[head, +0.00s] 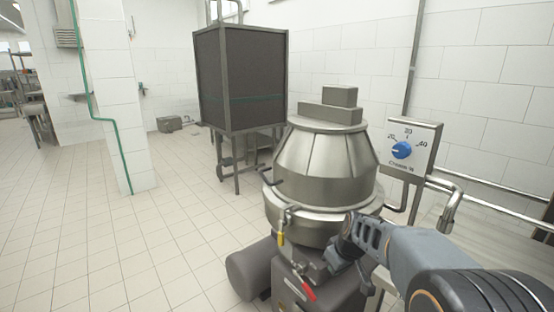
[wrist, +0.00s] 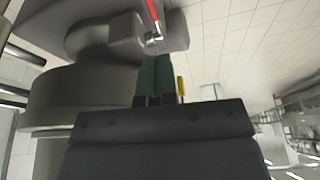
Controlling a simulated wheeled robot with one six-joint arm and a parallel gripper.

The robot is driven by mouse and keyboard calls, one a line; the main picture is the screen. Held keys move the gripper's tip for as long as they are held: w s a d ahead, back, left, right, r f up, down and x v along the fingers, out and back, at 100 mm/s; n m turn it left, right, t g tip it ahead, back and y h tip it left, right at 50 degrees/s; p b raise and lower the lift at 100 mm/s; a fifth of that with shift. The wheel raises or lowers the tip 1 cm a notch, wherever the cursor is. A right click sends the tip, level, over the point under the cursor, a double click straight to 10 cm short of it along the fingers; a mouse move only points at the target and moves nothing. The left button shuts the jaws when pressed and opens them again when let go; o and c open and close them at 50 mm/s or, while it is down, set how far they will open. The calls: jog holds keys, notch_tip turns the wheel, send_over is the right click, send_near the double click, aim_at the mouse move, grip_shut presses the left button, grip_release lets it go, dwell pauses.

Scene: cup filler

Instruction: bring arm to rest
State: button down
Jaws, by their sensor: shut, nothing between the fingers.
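My gripper (wrist: 155,66) shows in the wrist view as two dark green fingers side by side, shut with nothing between them. In the head view my arm reaches in from the lower right, and its end is in front of the lower body of the steel separator (head: 325,175). The fingers are hard to make out there. A red-handled lever (head: 308,290) is low on the machine, below my arm's end; the red handle also shows at the top of the wrist view (wrist: 152,10). I cannot tell whether the gripper touches anything.
A control box (head: 408,148) with a blue dial stands right of the machine. A yellow-handled valve (head: 281,238) is on its left front. Pipes (head: 455,200) and a steel surface (head: 470,235) are at the right. A dark cabinet (head: 240,80) stands behind. The tiled floor (head: 130,255) at left is clear.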

jog(key=s+r+m+h+p, duration=0.1)
jog(key=s+r+m+p, duration=0.2)
jog(key=s+r+p, duration=0.6)
jog(key=s+r+m+h+p, duration=0.1)
jog(key=s+r+m+p, duration=0.1)
jog(key=s+r+p, duration=0.7)
notch_tip(320, 180, up, 7)
jog(key=shift+s+a+f+m+t, duration=0.1)
jog(key=shift+s+a+m+t, duration=0.2)
jog(key=shift+s+m, duration=0.1)
